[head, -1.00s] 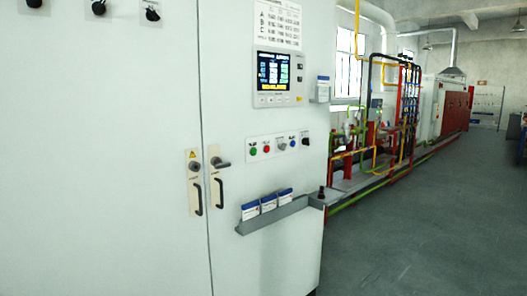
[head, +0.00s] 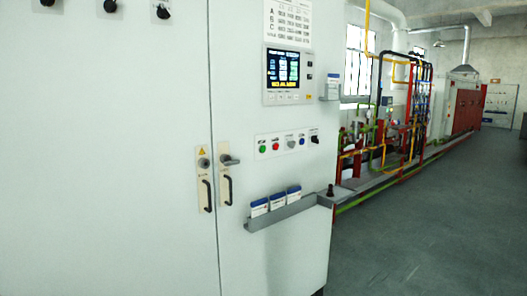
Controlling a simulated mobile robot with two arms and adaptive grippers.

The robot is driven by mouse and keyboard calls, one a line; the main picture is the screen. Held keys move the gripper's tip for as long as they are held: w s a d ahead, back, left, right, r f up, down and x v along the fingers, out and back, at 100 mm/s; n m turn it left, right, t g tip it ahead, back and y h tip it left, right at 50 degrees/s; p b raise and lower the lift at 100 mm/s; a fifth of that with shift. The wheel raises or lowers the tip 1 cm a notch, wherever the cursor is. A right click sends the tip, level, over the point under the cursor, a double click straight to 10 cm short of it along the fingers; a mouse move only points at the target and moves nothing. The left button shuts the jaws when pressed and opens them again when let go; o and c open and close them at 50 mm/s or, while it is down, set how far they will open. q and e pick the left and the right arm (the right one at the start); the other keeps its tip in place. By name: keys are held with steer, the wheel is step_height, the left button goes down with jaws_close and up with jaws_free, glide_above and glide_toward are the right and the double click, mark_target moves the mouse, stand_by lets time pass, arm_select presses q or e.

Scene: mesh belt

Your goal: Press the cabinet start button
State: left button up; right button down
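The white cabinet (head: 265,170) fills the left and middle of the head view, its two doors shut. A strip on the right door carries a row of small controls. A green button (head: 263,149) is at its left end, with a red button (head: 276,147) beside it. A grey control (head: 291,144), a blue control (head: 302,141) and a black rotary switch (head: 315,139) follow to the right. The labels are too small to read. Neither of my grippers is in view, and nothing touches the buttons.
A lit display screen (head: 284,69) sits above the buttons. A grey ledge (head: 290,222) with several blue-and-white boxes juts out below. Black door handles (head: 227,190) are at the left. Red and yellow pipework (head: 405,120) stands behind to the right. The floor (head: 440,225) at the right is clear.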

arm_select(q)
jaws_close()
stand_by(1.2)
